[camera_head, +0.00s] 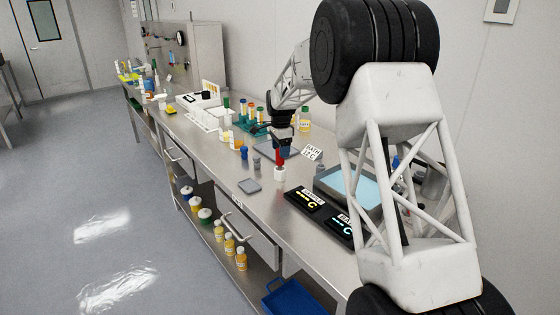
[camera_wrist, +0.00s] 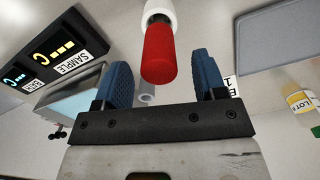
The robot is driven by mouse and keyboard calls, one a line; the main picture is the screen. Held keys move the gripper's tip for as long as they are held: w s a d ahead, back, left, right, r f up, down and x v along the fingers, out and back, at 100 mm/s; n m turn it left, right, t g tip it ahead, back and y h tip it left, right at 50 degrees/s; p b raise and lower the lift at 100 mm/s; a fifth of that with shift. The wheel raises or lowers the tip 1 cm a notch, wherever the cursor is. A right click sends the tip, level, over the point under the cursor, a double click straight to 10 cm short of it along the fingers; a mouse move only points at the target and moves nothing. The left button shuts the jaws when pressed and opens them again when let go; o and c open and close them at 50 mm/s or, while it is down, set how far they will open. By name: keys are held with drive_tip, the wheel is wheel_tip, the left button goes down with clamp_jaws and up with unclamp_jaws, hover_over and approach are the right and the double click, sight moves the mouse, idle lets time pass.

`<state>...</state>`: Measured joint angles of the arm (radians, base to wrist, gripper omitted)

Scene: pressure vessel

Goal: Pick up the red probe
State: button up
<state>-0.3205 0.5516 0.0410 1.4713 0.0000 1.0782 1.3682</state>
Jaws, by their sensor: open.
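The red probe (camera_head: 279,157) stands upright in a small white holder (camera_head: 279,174) on the steel bench. In the wrist view the red probe (camera_wrist: 159,52) has a rounded end toward me, and its other end meets the white holder (camera_wrist: 160,11). My gripper (camera_head: 283,149) is just above and beside the probe in the head view. In the wrist view my gripper (camera_wrist: 160,70) is open, with a blue finger on each side of the probe's red end and visible gaps. Neither finger appears to touch it. How deep the probe sits between the fingers is hard to tell.
A blue water bath (camera_head: 352,185) and black readouts (camera_head: 309,199) stand right of the probe. The bench front is mostly clear.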

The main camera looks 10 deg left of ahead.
drive_tip(key=shift+f, duration=1.95)
drive_tip(key=c, duration=1)
drive_tip(key=shift+r, duration=0.15)
drive_tip(key=shift+c, duration=0.2)
wheel_tip(320, 180, up, 10)
drive_tip(key=shift+f, duration=0.15)
drive_tip(key=shift+d, duration=0.15)
drive_tip(key=w+d+r, duration=0.2)
drive_tip(key=d, duration=1.3)
drive_tip(key=shift+w+d, duration=0.25)
drive_tip(key=shift+d, duration=0.1)
